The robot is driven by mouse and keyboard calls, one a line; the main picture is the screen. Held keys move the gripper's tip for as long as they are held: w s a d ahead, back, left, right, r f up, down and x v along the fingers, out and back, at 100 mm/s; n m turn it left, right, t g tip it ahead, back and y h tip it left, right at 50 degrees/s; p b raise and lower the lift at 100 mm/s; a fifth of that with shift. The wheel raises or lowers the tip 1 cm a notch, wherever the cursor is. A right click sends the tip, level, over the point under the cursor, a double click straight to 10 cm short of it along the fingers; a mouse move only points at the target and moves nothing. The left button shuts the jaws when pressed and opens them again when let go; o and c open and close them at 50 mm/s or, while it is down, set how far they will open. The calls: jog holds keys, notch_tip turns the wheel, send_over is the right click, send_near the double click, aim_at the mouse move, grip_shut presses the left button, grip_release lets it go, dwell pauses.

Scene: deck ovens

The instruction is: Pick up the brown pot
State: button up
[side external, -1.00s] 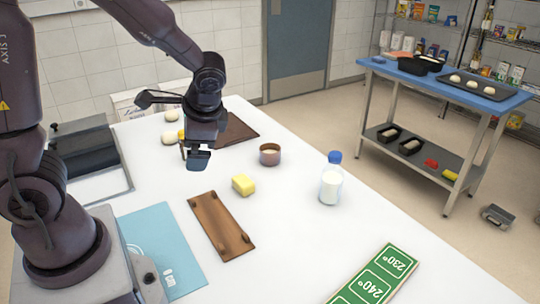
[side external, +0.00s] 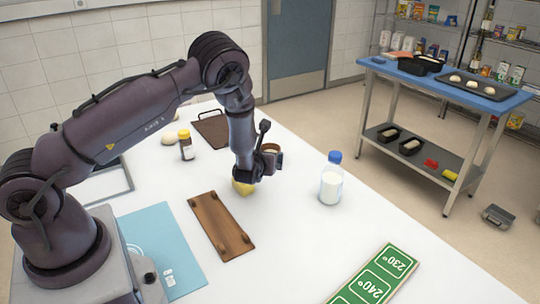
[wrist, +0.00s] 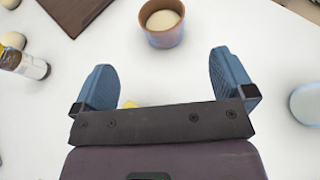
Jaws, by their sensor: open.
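The brown pot (wrist: 163,38) stands upright on the white table, with a pale round filling inside. In the wrist view it is just beyond my open fingers, roughly centred between them and apart from them. In the side view the pot (side external: 270,147) is mostly hidden behind my gripper (side external: 268,168), with only part of its rim showing. My gripper (wrist: 160,72) is open and empty, its two blue fingers spread wide and low over the table.
A milk bottle with a blue cap (side external: 331,182) stands to the right. A wooden board (side external: 221,227) lies in front. A small yellow-capped jar (side external: 186,147) and a dark brown board (side external: 212,128) are behind left.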

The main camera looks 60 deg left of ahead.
aim_at(270, 149)
jog(key=x, duration=0.6)
jog(key=shift+w+a+f, duration=0.15)
jog(key=shift+a, duration=0.15)
jog(key=shift+w+x, duration=0.2)
jog(key=shift+x, duration=2.75)
jog(key=shift+d, duration=0.1)
jog(key=shift+c, duration=0.5)
jog(key=c, duration=1)
jog(key=shift+o, duration=0.2)
jog(key=shift+r, duration=0.3)
